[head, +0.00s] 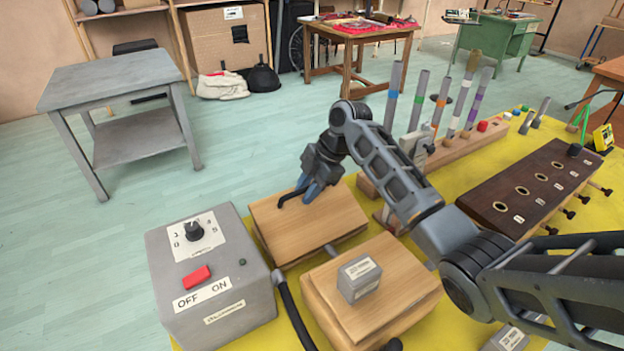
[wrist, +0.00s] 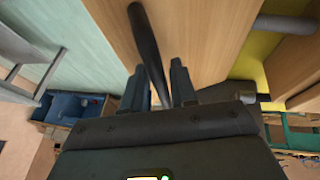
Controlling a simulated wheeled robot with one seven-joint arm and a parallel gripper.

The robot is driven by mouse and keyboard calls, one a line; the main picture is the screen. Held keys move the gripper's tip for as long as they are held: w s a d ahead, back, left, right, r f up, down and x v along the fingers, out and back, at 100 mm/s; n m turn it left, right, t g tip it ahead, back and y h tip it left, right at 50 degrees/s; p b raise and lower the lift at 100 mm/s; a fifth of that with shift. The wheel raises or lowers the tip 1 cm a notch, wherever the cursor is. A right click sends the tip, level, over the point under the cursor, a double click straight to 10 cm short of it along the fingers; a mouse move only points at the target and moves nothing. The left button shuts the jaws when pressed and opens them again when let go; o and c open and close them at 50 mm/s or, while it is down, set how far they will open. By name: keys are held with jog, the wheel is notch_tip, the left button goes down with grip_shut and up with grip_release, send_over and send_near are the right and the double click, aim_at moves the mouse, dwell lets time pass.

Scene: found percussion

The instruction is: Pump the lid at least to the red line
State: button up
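A wooden box lid (head: 335,215) with a dark bar handle (head: 291,196) lies to the right of the grey switch box. My gripper (head: 312,192) is low over the lid's far left part, beside the handle. In the wrist view the handle (wrist: 148,40) runs between the two fingers of my gripper (wrist: 162,85), close to both. I cannot tell whether the fingers press on it. The wooden lid surface (wrist: 205,35) also fills much of that view. I cannot make out a red line in either view.
The grey switch box (head: 215,290) has a dial and a red switch. A second wooden box (head: 395,305) with a small grey block (head: 359,277) stands nearby. Upright rods (head: 440,100) and a dark holed block (head: 525,190) stand at right on the yellow top.

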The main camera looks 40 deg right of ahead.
jog(key=shift+a+f, duration=0.1)
jog(key=shift+c, duration=0.2)
grip_shut()
jog(key=shift+w, duration=0.1)
jog(key=shift+w+f+b, duration=0.5)
jog(key=shift+f+b, duration=0.1)
jog(key=shift+b, duration=0.2)
jog(key=shift+w+d+f+b, duration=0.25)
jog(key=shift+w+f+b, duration=0.25)
jog(key=shift+f+b, duration=0.3)
